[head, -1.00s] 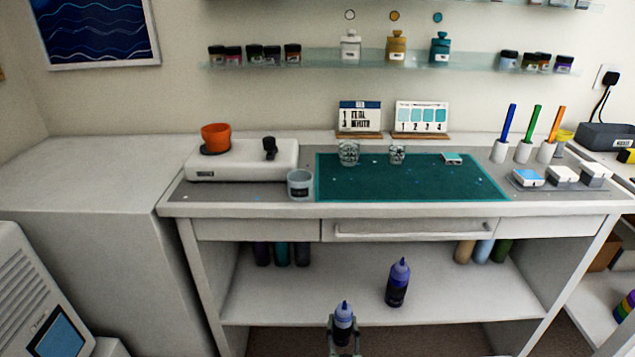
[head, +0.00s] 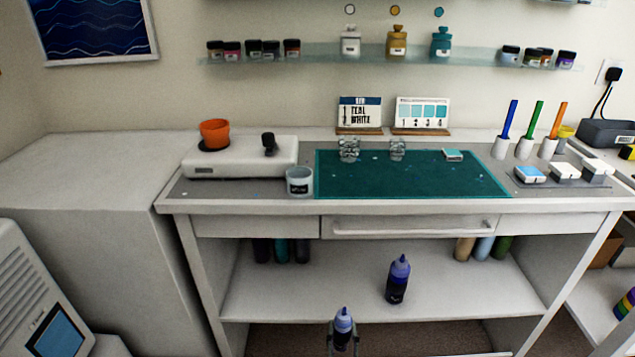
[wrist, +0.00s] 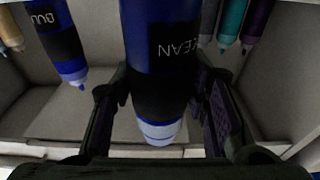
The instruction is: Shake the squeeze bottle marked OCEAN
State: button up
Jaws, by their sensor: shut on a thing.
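The squeeze bottle marked OCEAN (wrist: 160,40) is blue with a dark band and a pale blue cap end, and fills the middle of the wrist view. Part of its label, "CEAN", is readable there, upside down. My gripper (wrist: 165,105) is shut on it, with one finger on each side. In the head view the bottle (head: 343,322) stands upright in my gripper (head: 343,338) at the bottom centre, in front of the lower shelf. Its lower part is out of that picture.
A second blue-purple bottle (head: 398,280) stands on the lower shelf (head: 300,300) to the right; it also shows in the wrist view (wrist: 58,40). Several bottles stand at the shelf's back.

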aim_at(343, 329)
notch_tip(343, 329, up, 5)
jog(key=shift+a+r, duration=0.1)
jog(key=shift+r, duration=0.1)
jog(key=shift+f, duration=3.2)
jog(key=shift+r, duration=0.2)
